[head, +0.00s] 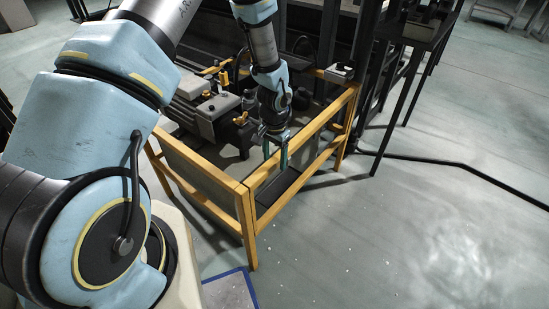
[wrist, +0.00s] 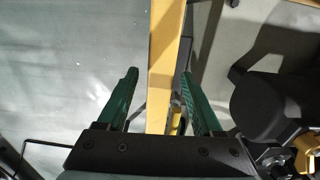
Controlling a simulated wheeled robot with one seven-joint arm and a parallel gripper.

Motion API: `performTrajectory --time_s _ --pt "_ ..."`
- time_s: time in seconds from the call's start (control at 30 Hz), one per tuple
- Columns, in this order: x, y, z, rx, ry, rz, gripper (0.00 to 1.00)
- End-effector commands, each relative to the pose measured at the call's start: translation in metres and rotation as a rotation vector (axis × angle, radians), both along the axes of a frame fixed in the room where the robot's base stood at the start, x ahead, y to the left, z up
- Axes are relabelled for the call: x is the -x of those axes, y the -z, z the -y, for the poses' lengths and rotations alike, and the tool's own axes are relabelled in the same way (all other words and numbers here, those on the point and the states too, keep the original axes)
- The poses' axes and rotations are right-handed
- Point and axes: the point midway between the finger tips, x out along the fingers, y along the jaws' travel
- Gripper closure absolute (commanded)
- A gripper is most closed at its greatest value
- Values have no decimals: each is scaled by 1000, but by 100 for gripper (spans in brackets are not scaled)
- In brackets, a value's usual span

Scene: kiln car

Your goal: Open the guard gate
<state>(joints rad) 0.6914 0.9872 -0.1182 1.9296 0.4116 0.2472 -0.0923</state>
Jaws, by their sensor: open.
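The guard gate appears to be the right-hand side of a yellow-framed guard, with its top rail (head: 318,122) running from the near corner post back to the far right post. My gripper (head: 274,150) points down at this rail, near its middle. In the wrist view a yellow rail (wrist: 166,50) runs between the two green fingers of my gripper (wrist: 160,76). The fingers are apart, with a gap visible on the left side of the rail. I cannot tell whether the right finger touches it. The gate looks closed against the near corner post (head: 245,215).
A grey machine (head: 212,112) with yellow handles stands inside the guard. A small grey box (head: 339,73) sits at the far right post. A black cable (head: 455,168) crosses the floor at right. The floor (head: 370,240) in front of the guard is mostly clear.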

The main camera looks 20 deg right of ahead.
Motion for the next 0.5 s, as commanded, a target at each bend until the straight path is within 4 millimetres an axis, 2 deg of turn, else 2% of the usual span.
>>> performTrajectory --time_s 0.23,0.5 --pt "0 1 0 0 0 0 32" --pt "0 1 0 -1 -1 0 63"
